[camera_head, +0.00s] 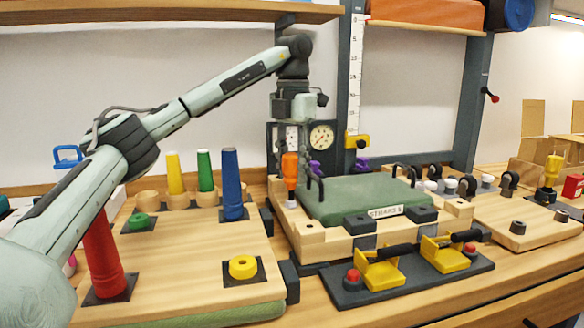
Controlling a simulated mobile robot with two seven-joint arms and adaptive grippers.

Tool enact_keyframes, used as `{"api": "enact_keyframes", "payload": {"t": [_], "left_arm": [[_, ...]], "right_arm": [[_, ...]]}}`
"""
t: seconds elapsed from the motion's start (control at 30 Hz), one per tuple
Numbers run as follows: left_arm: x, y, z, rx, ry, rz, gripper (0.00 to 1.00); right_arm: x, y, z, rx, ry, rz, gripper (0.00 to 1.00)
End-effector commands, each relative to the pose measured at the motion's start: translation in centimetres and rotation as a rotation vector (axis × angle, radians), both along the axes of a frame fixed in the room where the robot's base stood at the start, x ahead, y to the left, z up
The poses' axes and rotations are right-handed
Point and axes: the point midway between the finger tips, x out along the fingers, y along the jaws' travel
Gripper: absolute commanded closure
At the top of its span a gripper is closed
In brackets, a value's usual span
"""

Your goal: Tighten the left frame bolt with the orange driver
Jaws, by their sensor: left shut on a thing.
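The orange driver (290,171) stands upright over the back left part of the wooden frame (311,236), which surrounds a green pad (362,196). My left gripper (291,150) reaches down from above and is shut on the top of the driver's handle. The driver's pale lower end (291,203) is at the frame's left side. I cannot make out the left frame bolt separately at that end, nor tell whether the driver touches it. My right gripper is not in view.
Two yellow toggle clamps (381,272) stand in front of the frame. A wooden board (190,259) at left carries red (104,255) and blue (231,185) cones. Gauges (321,137) and a dark post (349,75) stand behind. A yellow-handled tool (552,169) stands at right.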

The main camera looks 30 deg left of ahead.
Motion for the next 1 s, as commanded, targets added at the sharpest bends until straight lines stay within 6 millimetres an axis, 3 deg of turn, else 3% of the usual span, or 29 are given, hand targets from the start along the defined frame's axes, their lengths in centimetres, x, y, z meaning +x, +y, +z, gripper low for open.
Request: {"api": "enact_keyframes", "payload": {"t": [0.33,0.47,0.67,0.7,0.8,1.0], "left_arm": [[-0.2,-0.31,-0.13,0.0,0.006,-0.589,1.0],[-0.22,-0.35,-0.14,0.0,0.006,-0.689,1.0],[-0.21,-0.36,-0.16,-0.001,0.006,-0.698,1.0],[-0.21,-0.37,-0.16,-0.001,0.006,-0.698,0.68],[-0.2,-0.36,-0.16,0.0,0.005,-0.697,0.59],[-0.17,-0.36,-0.1,0.0,0.003,-0.696,0.59]], "right_arm": [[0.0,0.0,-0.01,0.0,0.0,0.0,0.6],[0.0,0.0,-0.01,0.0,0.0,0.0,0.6],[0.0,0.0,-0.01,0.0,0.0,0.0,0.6],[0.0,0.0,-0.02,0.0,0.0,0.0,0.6],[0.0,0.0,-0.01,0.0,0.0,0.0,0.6],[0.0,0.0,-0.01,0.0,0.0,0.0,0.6]]}}
